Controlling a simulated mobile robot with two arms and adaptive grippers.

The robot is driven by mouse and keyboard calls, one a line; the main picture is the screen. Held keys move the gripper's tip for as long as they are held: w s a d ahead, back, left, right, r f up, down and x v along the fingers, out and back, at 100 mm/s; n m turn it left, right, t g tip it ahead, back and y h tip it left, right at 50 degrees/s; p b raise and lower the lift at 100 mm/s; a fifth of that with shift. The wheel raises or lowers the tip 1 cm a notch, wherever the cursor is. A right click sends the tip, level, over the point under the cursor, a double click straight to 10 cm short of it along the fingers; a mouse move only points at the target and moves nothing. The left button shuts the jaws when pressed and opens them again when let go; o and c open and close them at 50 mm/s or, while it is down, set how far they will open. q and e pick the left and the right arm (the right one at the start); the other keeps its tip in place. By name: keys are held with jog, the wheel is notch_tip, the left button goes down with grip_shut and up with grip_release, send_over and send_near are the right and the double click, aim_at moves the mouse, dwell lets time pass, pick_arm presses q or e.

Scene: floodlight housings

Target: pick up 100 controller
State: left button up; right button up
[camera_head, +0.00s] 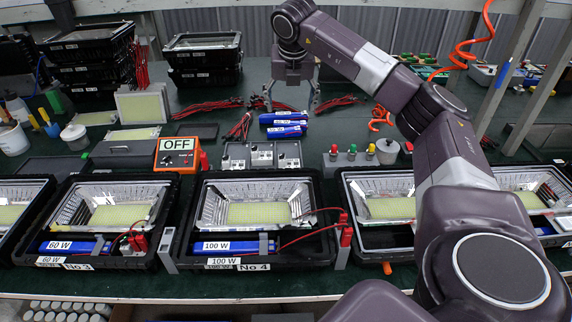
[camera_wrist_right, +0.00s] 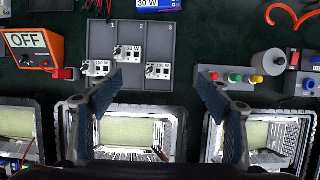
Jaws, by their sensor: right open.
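A grey tray (camera_head: 262,144) with three compartments stands behind the No 4 housing, and each compartment holds a small white-and-grey controller. In the right wrist view the right controller (camera_wrist_right: 158,71) seems to read 100 W; it is in the compartment marked 3. The middle controller (camera_wrist_right: 127,54) seems to read 60 W. The left controller (camera_wrist_right: 97,68) has a label too small to read surely. My right gripper (camera_head: 291,104) is open and empty, pointing down above the table behind the tray in the head view. Its fingers also show in the right wrist view (camera_wrist_right: 158,80). My left gripper is not in view.
Floodlight housings in black crates line the front, including No 4 (camera_head: 320,242) with a blue 100 W driver (camera_head: 215,246). An orange OFF box (camera_head: 177,154) stands left of the tray, a button panel (camera_head: 350,158) right of it. Blue drivers (camera_head: 285,131) lie behind.

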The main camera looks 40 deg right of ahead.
notch_tip(320, 180, down, 8)
jog(key=b, duration=1.4)
send_near(289, 161)
jog(key=f, duration=0.1)
jog(key=x, duration=0.7)
jog(key=shift+s+a+f, duration=0.1)
jog(key=shift+s+f, duration=0.15)
jog(key=shift+f, duration=0.05)
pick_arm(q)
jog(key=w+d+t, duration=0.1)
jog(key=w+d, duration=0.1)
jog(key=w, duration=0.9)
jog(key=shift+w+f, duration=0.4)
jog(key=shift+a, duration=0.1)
pick_arm(e)
jog(key=shift+c, duration=0.3)
